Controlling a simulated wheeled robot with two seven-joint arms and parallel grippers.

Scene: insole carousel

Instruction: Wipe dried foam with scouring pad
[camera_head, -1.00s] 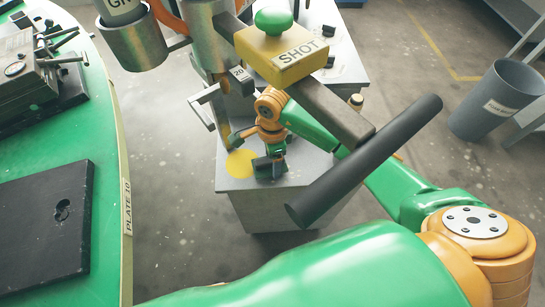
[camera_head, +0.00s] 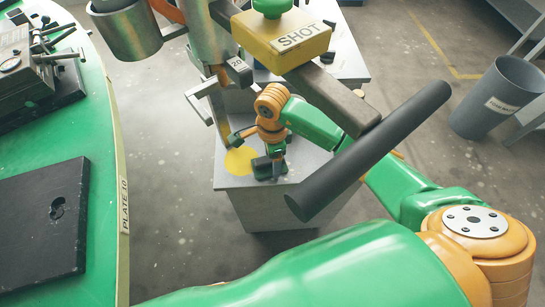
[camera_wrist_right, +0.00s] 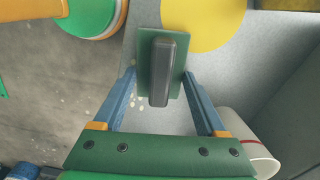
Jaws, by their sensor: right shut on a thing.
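My right gripper (camera_head: 268,160) comes down over the top of a grey pedestal (camera_head: 290,212). It is shut on the scouring pad (camera_head: 262,168). In the right wrist view, the pad (camera_wrist_right: 180,80) is a green rectangle with a dark upright handle, lying between the blue fingers of the gripper (camera_wrist_right: 160,73). A yellow round patch (camera_head: 241,162) lies beside the pad on the pedestal top; it also shows in the right wrist view (camera_wrist_right: 205,22). Small pale specks (camera_wrist_right: 136,103) show near the left finger. I cannot tell whether the pad touches the surface. My left gripper is not in view.
A yellow block marked SHOT (camera_head: 282,45) and a thick dark bar (camera_head: 370,150) hang over the pedestal area. The green carousel table (camera_head: 95,120), with a black plate (camera_head: 40,215), fills the left. A grey bin (camera_head: 497,97) stands at right. A white cup (camera_wrist_right: 248,145) shows in the wrist view.

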